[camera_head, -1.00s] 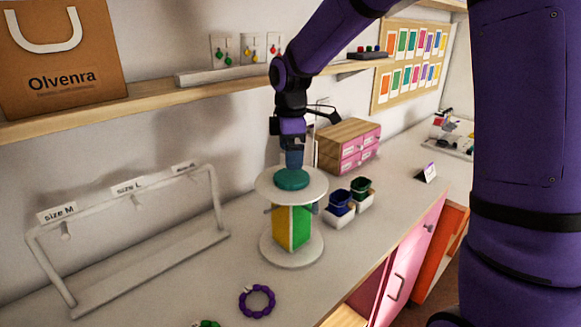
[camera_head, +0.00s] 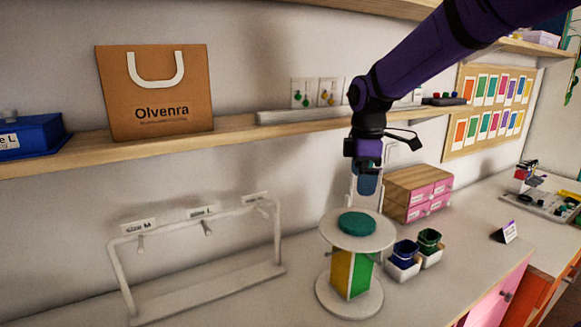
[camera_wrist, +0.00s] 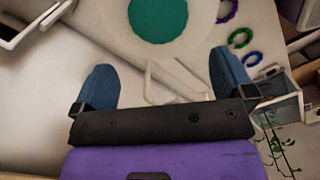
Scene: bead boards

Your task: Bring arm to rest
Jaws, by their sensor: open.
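My gripper (camera_head: 367,183) hangs from my purple arm, pointing down above a round two-tier stand. In the wrist view my gripper (camera_wrist: 165,88) has its two blue fingers wide apart with nothing between them. The teal round pad (camera_head: 357,223) lies on the stand's white top disc (camera_head: 335,233), just below the fingers with a gap. The pad also shows in the wrist view (camera_wrist: 158,15), beyond the fingertips. Yellow and green panels (camera_head: 351,274) stand between the stand's two discs.
A white rack (camera_head: 205,290) with size signs stands left on the counter. Blue and green cups (camera_head: 405,252) and a wooden box with pink drawers (camera_head: 418,193) stand right of the stand. A shelf (camera_head: 240,133) with a paper bag (camera_head: 155,90) runs behind my arm.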

